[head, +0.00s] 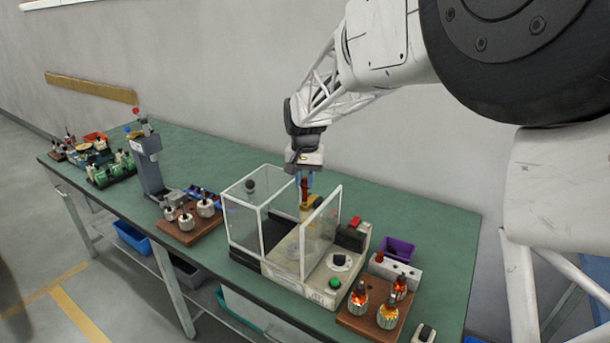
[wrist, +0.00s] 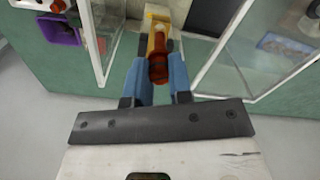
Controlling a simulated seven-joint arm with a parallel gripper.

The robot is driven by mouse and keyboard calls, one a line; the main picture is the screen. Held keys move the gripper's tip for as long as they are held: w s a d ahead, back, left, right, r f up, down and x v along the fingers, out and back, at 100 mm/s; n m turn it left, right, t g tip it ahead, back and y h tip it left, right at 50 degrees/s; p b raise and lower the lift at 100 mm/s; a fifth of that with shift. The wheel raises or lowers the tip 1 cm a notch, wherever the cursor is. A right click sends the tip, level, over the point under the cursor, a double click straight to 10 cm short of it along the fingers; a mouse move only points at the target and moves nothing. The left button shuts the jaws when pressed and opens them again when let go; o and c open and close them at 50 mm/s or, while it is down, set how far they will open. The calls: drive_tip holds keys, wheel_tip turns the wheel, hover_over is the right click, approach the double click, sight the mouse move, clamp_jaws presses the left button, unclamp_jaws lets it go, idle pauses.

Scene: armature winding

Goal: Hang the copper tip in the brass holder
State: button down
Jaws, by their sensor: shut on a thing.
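My gripper (head: 304,178) is inside the clear-walled machine in the head view. Its two blue fingers (wrist: 158,80) are shut on the copper tip (wrist: 158,67), a dark red-brown round piece that also shows below the fingers in the head view (head: 304,190). The brass holder (wrist: 158,42) is a yellow piece just beyond the copper tip in the wrist view, on a cream block. The copper tip overlaps the holder in that view. I cannot tell whether the two touch or whether the tip is seated. The holder is small in the head view.
Clear panels (head: 322,228) stand close on both sides of my gripper. A red-topped box (head: 353,234) and a purple bin (head: 399,248) are to the right. A wooden tray (head: 366,325) with orange-topped parts is in front. The green bench (head: 420,210) is clear at the back right.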

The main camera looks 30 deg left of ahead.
drive_tip(key=shift+f, duration=2.75)
idle(0.7)
drive_tip(key=c, duration=0.9)
unclamp_jaws()
drive_tip(key=shift+c, duration=0.2)
drive_tip(key=shift+r, duration=0.1)
drive_tip(key=shift+r, duration=2.15)
drive_tip(key=shift+r, duration=0.1)
drive_tip(key=shift+r, duration=3.85)
